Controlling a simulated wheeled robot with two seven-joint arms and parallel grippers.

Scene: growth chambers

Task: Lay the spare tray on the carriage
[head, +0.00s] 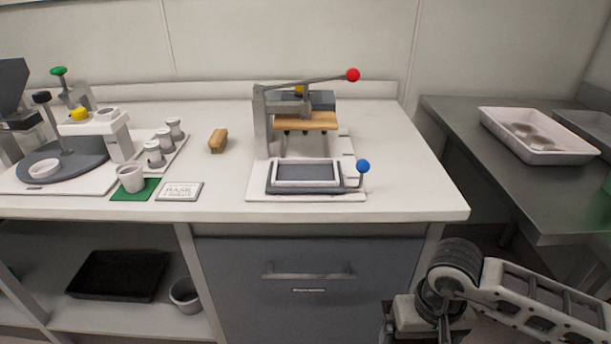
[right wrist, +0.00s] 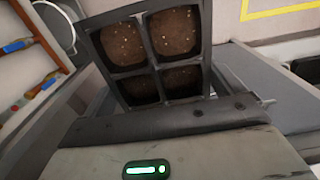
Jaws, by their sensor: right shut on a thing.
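A black tray with soil-filled cells (right wrist: 155,55) fills the upper middle of the right wrist view. My right gripper (right wrist: 165,108) is shut on its near edge. In the head view my right arm comes in at the bottom right, in front of the bench; its fingertips and the held tray are below the frame. The carriage (head: 275,188) is a dark grey sliding plate with a white-rimmed recess and a blue knob, in front of the press (head: 262,120). No cell tray lies on it. My left gripper is not in view.
A lever with a red knob (head: 353,75) rises over the press. A brush (head: 218,140), a label card (head: 180,191) and several cups stand left of it. A white tray (head: 535,150) lies on the right side table. A black bin (head: 118,276) sits on the shelf below.

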